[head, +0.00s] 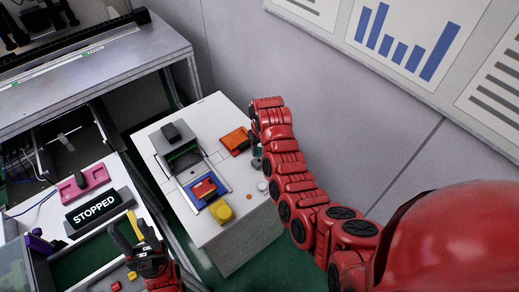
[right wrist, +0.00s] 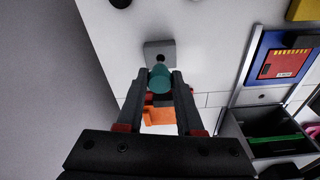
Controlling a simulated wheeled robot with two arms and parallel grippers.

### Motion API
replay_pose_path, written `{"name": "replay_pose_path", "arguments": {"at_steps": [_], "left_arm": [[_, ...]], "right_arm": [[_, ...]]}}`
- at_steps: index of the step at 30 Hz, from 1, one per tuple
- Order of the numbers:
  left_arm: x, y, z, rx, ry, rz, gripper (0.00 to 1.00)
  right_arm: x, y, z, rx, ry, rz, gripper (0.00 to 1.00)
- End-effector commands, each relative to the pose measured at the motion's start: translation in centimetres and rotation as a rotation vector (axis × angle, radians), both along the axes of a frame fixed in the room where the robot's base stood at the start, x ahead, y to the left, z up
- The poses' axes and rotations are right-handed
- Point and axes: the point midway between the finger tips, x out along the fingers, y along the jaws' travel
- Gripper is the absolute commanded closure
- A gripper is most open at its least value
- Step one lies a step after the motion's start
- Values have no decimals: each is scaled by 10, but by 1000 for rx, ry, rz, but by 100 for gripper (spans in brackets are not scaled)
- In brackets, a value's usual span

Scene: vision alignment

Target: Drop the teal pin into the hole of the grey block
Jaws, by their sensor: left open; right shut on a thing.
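The teal pin (right wrist: 159,79) is between the fingertips of my right gripper (right wrist: 163,80) in the right wrist view. My right gripper is shut on it. The grey block (right wrist: 160,48) lies just past the pin in that view, with its dark hole partly showing beside the pin's end. I cannot tell the height of the pin over the block. In the head view the grey block (head: 257,163) is small and partly hidden by my right arm.
An orange piece (head: 235,140) lies near the block on the white table (head: 225,231). A "STOPPED" sign (head: 98,210) is further left.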

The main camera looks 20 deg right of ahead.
Motion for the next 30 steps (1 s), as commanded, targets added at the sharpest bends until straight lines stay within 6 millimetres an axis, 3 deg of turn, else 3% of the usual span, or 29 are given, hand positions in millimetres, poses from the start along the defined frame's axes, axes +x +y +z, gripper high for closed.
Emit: {"name": "replay_pose_path", "arguments": {"at_steps": [30], "left_arm": [[0, 0, -8, 0, 0, 0, 50]], "right_arm": [[0, 0, -1, 0, 0, 3, 100]]}}
